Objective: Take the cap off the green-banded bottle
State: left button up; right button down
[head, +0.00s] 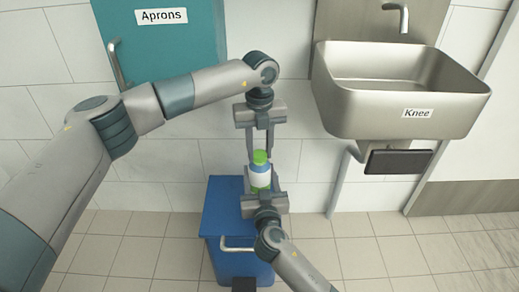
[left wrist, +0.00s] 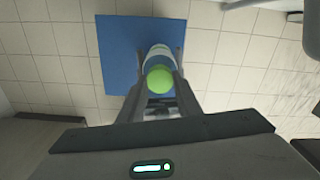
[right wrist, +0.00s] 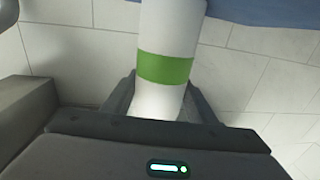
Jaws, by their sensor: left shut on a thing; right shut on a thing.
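The white bottle (head: 261,180) stands roughly upright in the head view, with a bright green cap (head: 260,157) on top. Its green band (right wrist: 165,68) shows clearly in the right wrist view. My right gripper (head: 265,194) is shut on the bottle's body from the near side. My left gripper (head: 259,148) comes down from above and is shut on the cap, with a finger on each side. In the left wrist view the cap (left wrist: 160,79) lies between the fingers, with the bottle below it. The cap appears seated on the bottle; its lower edge is not clear.
A blue bin (head: 222,210) with a metal handle stands on the tiled floor behind and below the bottle. A steel sink (head: 400,95) labelled Knee, with a dark knee panel (head: 398,162), is at the right. A teal Aprons cabinet (head: 165,50) hangs at the upper left.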

pick_arm(q)
jog(key=shift+n, duration=1.1)
jog(key=shift+r, duration=0.25)
jog(key=shift+r, duration=0.7)
jog(key=shift+r, duration=0.15)
jog(key=shift+r, duration=2)
pick_arm(e)
jog(key=c, duration=0.7)
grip_release()
jog(key=shift+o, duration=0.2)
